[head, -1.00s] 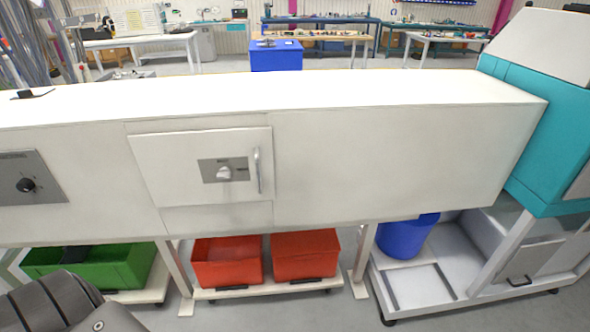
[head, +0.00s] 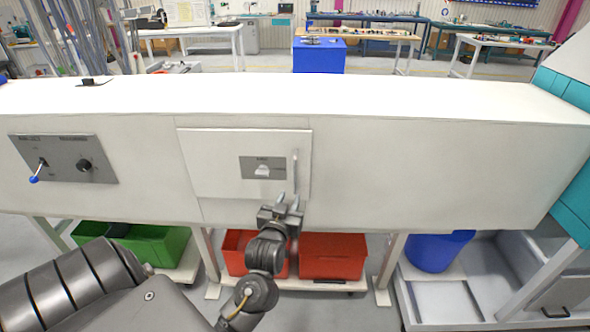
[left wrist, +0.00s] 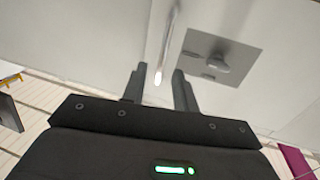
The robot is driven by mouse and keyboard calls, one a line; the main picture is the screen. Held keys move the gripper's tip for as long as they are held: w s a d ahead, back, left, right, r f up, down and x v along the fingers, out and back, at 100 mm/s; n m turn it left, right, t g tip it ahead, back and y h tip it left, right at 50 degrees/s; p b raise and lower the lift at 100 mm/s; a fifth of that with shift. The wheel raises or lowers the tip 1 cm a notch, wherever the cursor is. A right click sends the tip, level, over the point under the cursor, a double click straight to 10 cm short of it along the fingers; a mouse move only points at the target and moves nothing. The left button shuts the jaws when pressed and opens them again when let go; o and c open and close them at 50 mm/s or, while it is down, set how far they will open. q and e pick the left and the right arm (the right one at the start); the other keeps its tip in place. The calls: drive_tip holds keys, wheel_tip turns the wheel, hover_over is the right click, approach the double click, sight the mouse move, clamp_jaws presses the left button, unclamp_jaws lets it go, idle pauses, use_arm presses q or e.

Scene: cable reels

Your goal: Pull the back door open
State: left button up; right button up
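The door (head: 220,168) is a white panel in the front of a long white cabinet and looks closed. It has a grey plate with a pale latch knob (head: 263,171) and an upright bar handle (head: 295,172) at its right edge. My left gripper (head: 282,200) is open just below the handle's lower end. In the left wrist view, the handle (left wrist: 170,40) lies in line with the gap between the open fingers (left wrist: 160,80), with its near end close to the fingertips. I cannot tell whether they touch. My right gripper is out of view.
A grey panel with a blue-tipped lever (head: 36,178) is left of the door. Red bins (head: 333,257), a green bin (head: 165,245) and a blue bin (head: 437,250) stand below the cabinet. The cabinet front right of the door is clear.

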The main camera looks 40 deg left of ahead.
sight(295, 172)
use_arm(q)
drive_tip(key=w+a+r, duration=0.1)
drive_tip(key=w, duration=0.1)
drive_tip(key=w+a+p, duration=0.1)
drive_tip(key=w+a, duration=0.1)
drive_tip(key=w, duration=0.1)
drive_tip(key=w+a+r+p, duration=0.1)
drive_tip(key=w, duration=0.2)
drive_tip(key=shift+w+a+r, duration=0.1)
drive_tip(key=shift+a+r, duration=0.2)
drive_tip(key=shift+a, duration=0.05)
drive_tip(key=shift+w+a+f, duration=0.1)
drive_tip(key=shift+w+a, duration=0.1)
drive_tip(key=shift+w, duration=0.25)
clamp_jaws()
